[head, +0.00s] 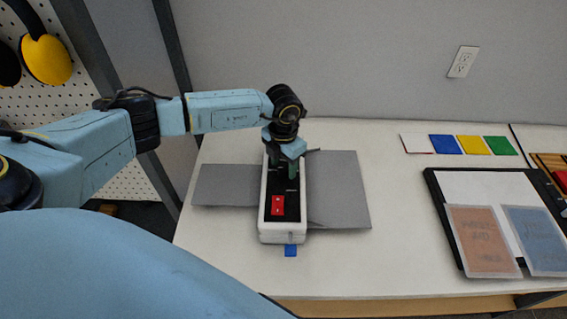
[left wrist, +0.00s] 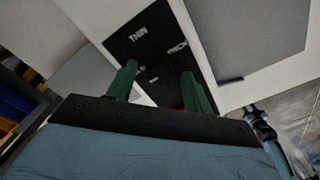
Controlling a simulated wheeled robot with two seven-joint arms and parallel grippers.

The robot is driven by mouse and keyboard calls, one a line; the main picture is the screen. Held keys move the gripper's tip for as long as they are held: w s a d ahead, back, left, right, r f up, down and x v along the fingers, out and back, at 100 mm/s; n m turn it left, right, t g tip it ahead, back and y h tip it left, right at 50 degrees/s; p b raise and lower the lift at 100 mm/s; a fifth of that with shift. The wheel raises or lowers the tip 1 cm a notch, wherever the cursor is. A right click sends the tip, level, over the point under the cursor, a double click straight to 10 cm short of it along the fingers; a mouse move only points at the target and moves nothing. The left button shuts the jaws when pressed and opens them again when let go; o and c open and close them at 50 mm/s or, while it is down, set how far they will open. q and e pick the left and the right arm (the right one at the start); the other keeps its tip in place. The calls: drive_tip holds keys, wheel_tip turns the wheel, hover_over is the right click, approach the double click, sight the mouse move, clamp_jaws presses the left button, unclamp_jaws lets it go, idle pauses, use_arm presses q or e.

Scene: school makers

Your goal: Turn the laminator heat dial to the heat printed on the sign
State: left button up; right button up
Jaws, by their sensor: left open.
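The laminator (head: 267,233) is a white box with a black top panel and a red switch (head: 278,206), standing on the table. In the left wrist view its black panel (left wrist: 140,32) reads THIN and what looks like THICK. My left gripper (head: 285,172) is over the far part of the panel, pointing down. In the left wrist view its green fingers (left wrist: 158,88) are apart, with a dark round dial (left wrist: 156,74) showing between them. I cannot tell whether they touch it or where it points. In the head view the gripper hides the dial. I see no readable heat sign.
Grey sheets (head: 340,190) stick out on both sides of the laminator. A black-framed board (head: 436,205) with orange and blue pouches lies at the right. Coloured cards (head: 447,144) lie behind it. The table between is clear.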

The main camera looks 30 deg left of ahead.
use_arm(q)
drive_tip(key=shift+f, duration=0.15)
drive_tip(key=shift+c, duration=0.2)
drive_tip(key=c, duration=0.9)
